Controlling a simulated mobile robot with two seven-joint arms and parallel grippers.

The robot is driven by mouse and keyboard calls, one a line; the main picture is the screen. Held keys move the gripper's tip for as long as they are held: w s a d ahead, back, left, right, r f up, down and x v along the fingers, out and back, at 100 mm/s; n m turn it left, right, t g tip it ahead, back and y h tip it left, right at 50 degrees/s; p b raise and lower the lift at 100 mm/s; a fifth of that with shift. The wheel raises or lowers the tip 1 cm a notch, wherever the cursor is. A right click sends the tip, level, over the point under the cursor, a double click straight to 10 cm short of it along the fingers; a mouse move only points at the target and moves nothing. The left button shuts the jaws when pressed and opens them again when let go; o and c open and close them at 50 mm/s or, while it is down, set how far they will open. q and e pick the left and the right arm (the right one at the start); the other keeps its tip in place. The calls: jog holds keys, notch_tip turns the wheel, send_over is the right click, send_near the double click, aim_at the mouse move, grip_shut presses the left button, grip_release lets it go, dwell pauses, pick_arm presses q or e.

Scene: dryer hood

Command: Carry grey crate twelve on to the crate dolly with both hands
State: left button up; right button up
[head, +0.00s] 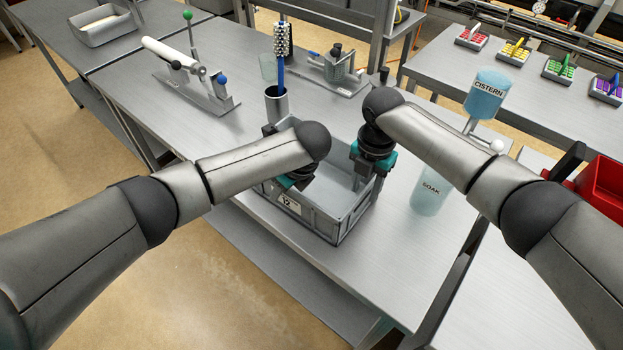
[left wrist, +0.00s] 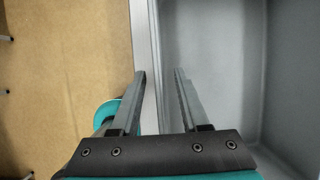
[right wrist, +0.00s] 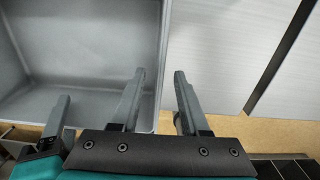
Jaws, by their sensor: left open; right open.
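Grey crate twelve (head: 345,222), an open-topped box with a white label reading 12, sits upright on the steel table; its visible inside looks empty. My left gripper (left wrist: 159,72) is open, its fingers on either side of the crate's wall rim, with floor on one side and the crate's inside on the other. In the head view my left arm hides its fingers. My right gripper (right wrist: 160,72) is open, its fingers on either side of another rim; it also shows in the head view (head: 362,168) at the crate's right side. I cannot make out a crate dolly.
A clear SOAK vessel (head: 430,192) and a blue CISTERN vessel (head: 487,92) stand right of the crate. A metal cup (head: 276,104) with a brush stands behind it. A red bin (head: 604,188) is at the right. Open floor (head: 165,275) lies at the left.

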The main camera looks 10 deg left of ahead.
pick_arm(q)
jog(key=shift+w+a+f, duration=0.1)
jog(key=shift+a+f, duration=0.05)
jog(key=shift+f, duration=0.4)
pick_arm(e)
jog(key=shift+f, duration=0.6)
pick_arm(q)
jog(key=shift+c, duration=0.2)
pick_arm(e)
jog(key=shift+c, duration=0.2)
pick_arm(q)
grip_shut()
pick_arm(e)
grip_shut()
pick_arm(q)
jog(key=shift+r, duration=0.1)
